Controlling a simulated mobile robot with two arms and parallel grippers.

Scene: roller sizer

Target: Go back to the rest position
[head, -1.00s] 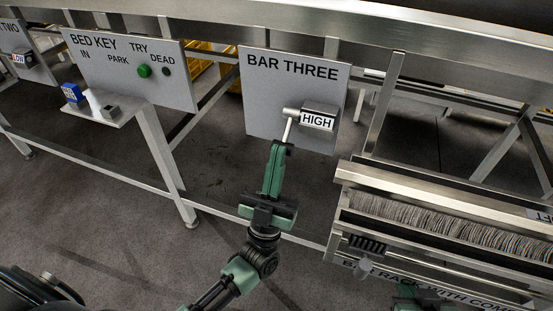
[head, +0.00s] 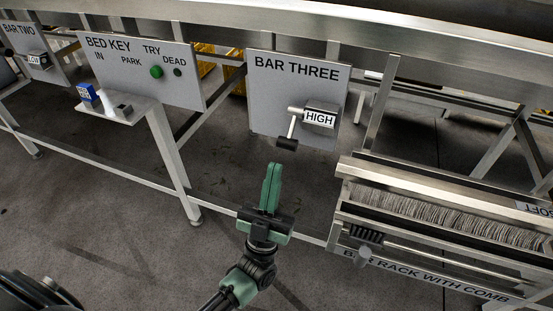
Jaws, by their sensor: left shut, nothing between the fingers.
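My left gripper (head: 273,168) is green and shut, with nothing between its fingers. It points up in the middle of the head view, below the BAR THREE panel (head: 272,110). The crank handle (head: 290,136) on that panel hangs down from a block labelled HIGH (head: 320,118). A gap shows between my fingertips and the black handle end. My right gripper does not show.
At right stands the bar rack with comb (head: 440,215), close to my left arm. At left is the BED KEY panel (head: 140,70) with a small shelf (head: 125,118) holding a blue block (head: 87,92). A frame leg (head: 178,165) stands left of my gripper.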

